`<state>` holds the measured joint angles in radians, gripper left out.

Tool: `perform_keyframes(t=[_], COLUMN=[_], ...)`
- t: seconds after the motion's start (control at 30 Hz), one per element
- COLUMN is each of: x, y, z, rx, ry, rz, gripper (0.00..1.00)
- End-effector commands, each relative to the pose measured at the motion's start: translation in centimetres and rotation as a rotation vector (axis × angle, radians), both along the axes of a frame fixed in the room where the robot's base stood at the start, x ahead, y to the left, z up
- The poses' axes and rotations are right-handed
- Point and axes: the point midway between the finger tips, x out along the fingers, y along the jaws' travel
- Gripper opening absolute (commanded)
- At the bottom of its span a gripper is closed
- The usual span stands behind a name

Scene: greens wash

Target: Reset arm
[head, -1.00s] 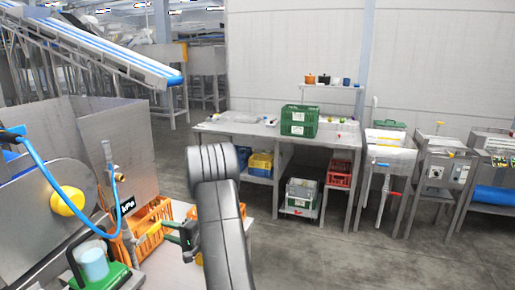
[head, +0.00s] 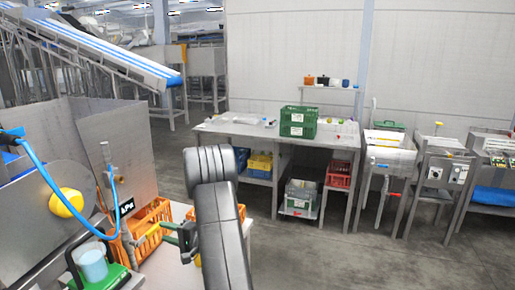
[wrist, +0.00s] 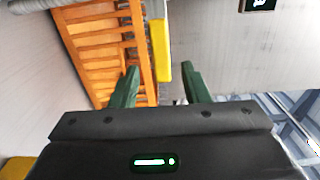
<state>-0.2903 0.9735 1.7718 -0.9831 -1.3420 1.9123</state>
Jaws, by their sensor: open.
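My arm stands in the lower middle of the head view, bent over at its top. My gripper (head: 187,236) is to the left of the arm, beside an orange crate (head: 152,226) on the near light worktop. In the wrist view my gripper (wrist: 160,88) shows two green fingers spread apart with nothing between their tips. The orange crate (wrist: 92,50) lies just beyond the left finger. A yellow bar (wrist: 161,50) shows past the gap between the fingers.
A steel bench (head: 225,128) with a green crate (head: 298,122) on top stands across the floor. A steel machine with a blue hose (head: 50,180) is close on the left. A green-based item with a light blue cup (head: 92,264) is at the lower left. The floor (head: 300,250) at right is clear.

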Motion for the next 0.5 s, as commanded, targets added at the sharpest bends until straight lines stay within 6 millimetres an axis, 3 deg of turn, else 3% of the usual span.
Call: perform_keyframes(t=[0.2, 0.5], x=[-1.4, -3.0], y=[-4.4, -9.0], z=[-0.2, -0.2], rx=[0.001, 0.000], ry=[0.002, 0.002], rz=[-0.006, -0.005], gripper=[0.42, 0.42])
